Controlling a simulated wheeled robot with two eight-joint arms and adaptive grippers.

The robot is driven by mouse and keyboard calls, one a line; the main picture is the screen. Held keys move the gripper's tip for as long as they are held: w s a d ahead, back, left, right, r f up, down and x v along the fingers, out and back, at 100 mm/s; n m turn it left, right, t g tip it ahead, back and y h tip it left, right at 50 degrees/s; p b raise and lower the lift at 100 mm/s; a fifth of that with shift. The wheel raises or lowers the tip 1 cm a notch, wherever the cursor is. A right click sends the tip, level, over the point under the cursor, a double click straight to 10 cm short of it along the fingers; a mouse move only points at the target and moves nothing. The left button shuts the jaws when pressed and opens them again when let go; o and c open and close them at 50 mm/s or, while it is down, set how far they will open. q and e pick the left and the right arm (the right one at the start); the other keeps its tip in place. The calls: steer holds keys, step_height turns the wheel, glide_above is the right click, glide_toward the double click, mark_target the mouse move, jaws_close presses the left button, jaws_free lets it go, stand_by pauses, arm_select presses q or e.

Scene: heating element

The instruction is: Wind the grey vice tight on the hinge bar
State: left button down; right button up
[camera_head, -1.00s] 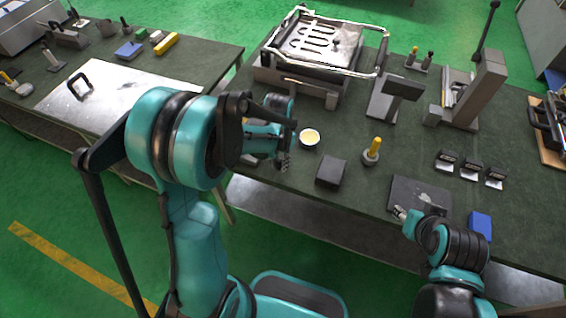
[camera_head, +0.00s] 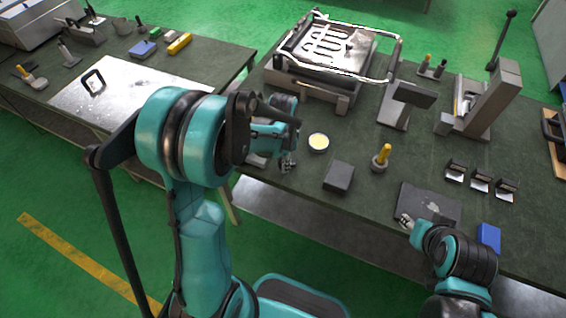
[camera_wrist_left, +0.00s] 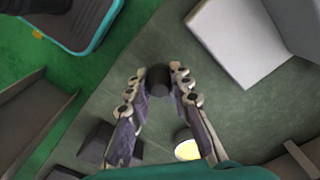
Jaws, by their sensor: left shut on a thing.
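My left gripper (camera_head: 288,164) is low over the front edge of the bench, left of a small cup. In the left wrist view, its fingers (camera_wrist_left: 158,82) are closed around a dark round knob or handle end (camera_wrist_left: 157,79). A pale grey block (camera_wrist_left: 236,42) lies beside it at the upper right of that view and may be the vice; in the head view my arm mostly hides that spot. A grey bar (camera_head: 322,97) runs along the front of the heating plate (camera_head: 330,48); I cannot tell whether it is the hinge bar. My right gripper (camera_head: 406,222) is by a dark plate, its fingers too small to read.
The small cup with yellow contents (camera_head: 318,142), a dark block (camera_head: 339,177) and a yellow-handled tool (camera_head: 381,158) stand near the left gripper. A grey stand (camera_head: 400,105) and a lever press (camera_head: 480,100) are farther right. The dark plate (camera_head: 428,204) lies at front right.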

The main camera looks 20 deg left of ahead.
arm_select(q)
steer(key=c, duration=1.3)
jaws_free()
steer(key=shift+c, duration=0.2)
steer(key=shift+r, duration=0.1)
step_height(320, 180, up, 12)
